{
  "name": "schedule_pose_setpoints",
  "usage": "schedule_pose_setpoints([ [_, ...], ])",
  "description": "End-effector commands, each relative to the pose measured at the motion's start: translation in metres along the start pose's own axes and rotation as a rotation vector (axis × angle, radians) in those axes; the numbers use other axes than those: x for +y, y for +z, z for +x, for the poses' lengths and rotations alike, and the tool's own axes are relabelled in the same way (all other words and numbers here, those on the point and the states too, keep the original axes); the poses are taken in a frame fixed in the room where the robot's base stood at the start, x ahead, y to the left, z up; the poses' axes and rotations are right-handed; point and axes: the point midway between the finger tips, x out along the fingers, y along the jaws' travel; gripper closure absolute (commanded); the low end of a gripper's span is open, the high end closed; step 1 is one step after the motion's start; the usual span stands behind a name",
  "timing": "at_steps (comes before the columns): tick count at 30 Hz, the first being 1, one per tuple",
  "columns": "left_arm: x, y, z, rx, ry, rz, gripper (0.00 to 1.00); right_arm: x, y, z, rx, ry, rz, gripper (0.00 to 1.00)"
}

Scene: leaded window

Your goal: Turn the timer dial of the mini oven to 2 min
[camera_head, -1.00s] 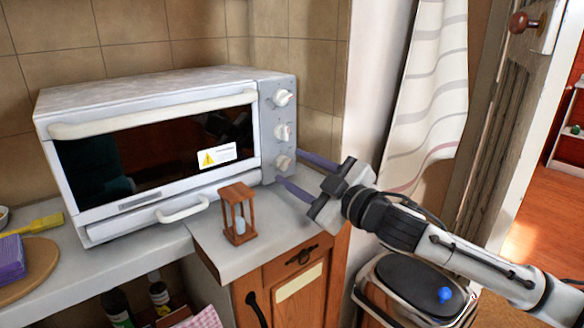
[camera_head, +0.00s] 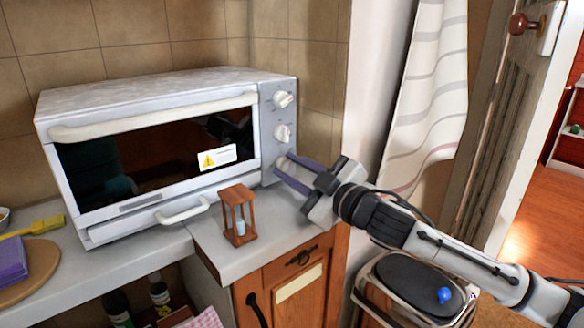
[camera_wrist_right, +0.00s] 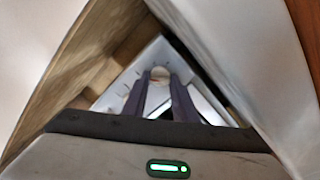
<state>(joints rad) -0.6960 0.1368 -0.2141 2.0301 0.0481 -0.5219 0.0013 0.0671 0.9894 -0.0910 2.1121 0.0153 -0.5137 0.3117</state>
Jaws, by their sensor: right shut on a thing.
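The white mini oven (camera_head: 150,103) stands on the counter with its door closed. Its right panel carries a column of knobs: a top knob (camera_head: 283,99), a middle knob (camera_head: 282,132) and a lowest knob, which is mostly hidden by my gripper in the head view. My right gripper (camera_head: 281,167) is at the lowest knob, its two purple fingers closed on it. In the right wrist view the round pale knob (camera_wrist_right: 160,73) sits between the fingertips. The dial's markings are too small to read. My left gripper is not in view.
A wooden hourglass (camera_head: 238,216) stands on the counter in front of the oven. A yellow brush (camera_head: 40,225) and a purple sponge (camera_head: 12,259) lie at the left. A bin with a dark lid (camera_head: 405,281) stands below my right arm.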

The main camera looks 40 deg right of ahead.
Motion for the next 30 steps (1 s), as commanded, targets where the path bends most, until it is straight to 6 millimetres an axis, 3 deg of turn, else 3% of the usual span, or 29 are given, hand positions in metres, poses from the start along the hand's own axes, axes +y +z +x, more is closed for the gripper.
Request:
schedule_pose_setpoints([
  [10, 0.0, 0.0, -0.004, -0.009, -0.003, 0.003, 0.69, 0.0, -0.001, 0.0, 0.002, -0.001, 0.038, 0.97],
  [11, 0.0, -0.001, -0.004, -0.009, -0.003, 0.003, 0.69, 0.0, -0.001, 0.0, 0.002, -0.001, 0.038, 0.71],
  [14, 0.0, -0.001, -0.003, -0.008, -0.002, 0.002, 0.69, 0.0, -0.001, 0.0, 0.002, -0.001, 0.038, 0.56],
  [24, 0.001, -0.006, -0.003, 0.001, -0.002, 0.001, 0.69, 0.0, 0.0, -0.002, 0.001, -0.001, 0.037, 0.56],
  [30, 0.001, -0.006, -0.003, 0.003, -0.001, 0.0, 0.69, -0.001, 0.001, -0.018, -0.001, -0.003, 0.039, 0.56],
])
